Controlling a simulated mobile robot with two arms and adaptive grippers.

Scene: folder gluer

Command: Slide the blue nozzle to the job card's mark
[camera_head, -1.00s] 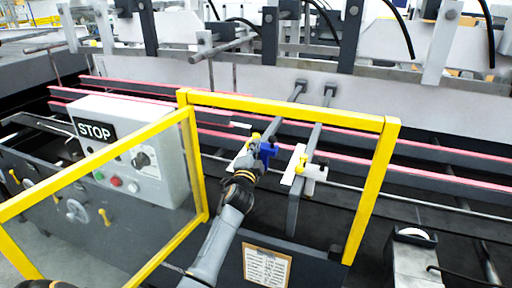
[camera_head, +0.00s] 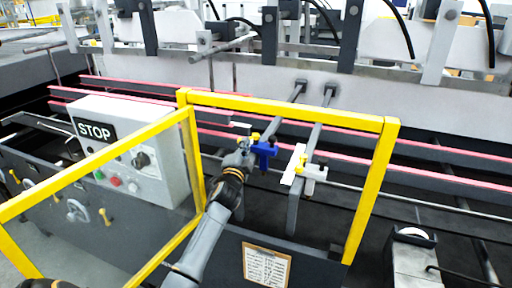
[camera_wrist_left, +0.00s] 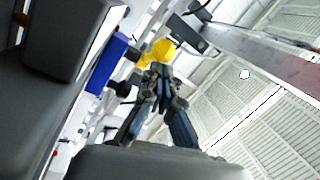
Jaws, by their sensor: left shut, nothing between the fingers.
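The blue nozzle (camera_head: 265,155) sits on the left one of two dark bars inside the yellow frame, with a yellow knob (camera_head: 255,137) at its upper left. In the left wrist view the blue nozzle (camera_wrist_left: 106,64) is at upper left and the yellow knob is just beyond my fingertips. My left gripper (camera_head: 243,153) is shut and empty, just left of the blue nozzle; I cannot tell whether it touches it. The job card (camera_head: 267,265) hangs on the dark front panel below; its writing is too small to read. My right gripper is not in view.
A white nozzle (camera_head: 312,173) with a yellow knob sits on the right bar. The yellow guard frame (camera_head: 290,105) surrounds this area. A grey control box (camera_head: 130,150) with a STOP sign stands at left. Red-edged rails run across behind.

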